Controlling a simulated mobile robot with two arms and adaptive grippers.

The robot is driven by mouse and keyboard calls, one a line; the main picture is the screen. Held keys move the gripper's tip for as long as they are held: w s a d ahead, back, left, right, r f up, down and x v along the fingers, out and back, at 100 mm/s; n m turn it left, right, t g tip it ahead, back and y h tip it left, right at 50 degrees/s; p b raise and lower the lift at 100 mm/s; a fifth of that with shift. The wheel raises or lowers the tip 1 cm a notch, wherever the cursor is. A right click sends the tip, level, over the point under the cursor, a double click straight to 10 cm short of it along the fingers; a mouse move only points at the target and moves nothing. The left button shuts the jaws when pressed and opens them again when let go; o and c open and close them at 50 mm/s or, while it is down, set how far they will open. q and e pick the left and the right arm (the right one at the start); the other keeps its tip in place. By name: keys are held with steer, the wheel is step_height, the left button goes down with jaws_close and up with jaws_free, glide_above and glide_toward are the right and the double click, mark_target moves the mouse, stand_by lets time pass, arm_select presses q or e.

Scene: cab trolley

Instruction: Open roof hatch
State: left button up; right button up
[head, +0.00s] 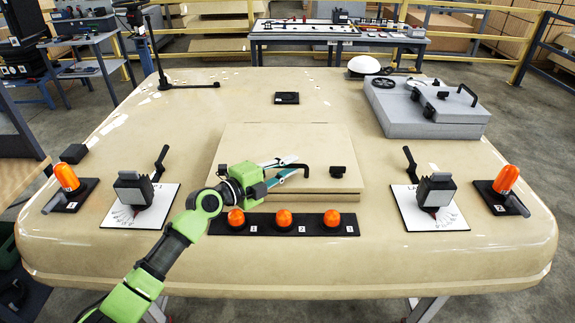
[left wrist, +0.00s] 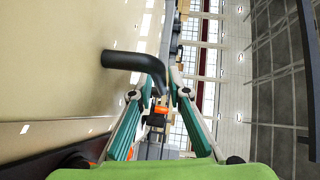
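The roof hatch (head: 245,150) is a flat beige square panel in the middle of the large beige roof, and it lies closed. A bent black handle (head: 302,168) rises from it, with a small black block (head: 337,172) to the right. My left gripper (head: 291,168) is low over the hatch at the handle, its teal fingers apart. In the left wrist view the black handle (left wrist: 132,61) reaches in from the left, and its bent end lies between the fingertips (left wrist: 160,82). I cannot tell whether either finger touches it. My right gripper is not in view.
Several orange lamps (head: 284,219) stand in a row in front of the hatch. Black levers on white plates stand at left (head: 133,190) and right (head: 436,193). A grey box (head: 425,110) sits at the back right. The roof behind the hatch is mostly clear.

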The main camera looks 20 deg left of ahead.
arm_select(q)
jaws_close()
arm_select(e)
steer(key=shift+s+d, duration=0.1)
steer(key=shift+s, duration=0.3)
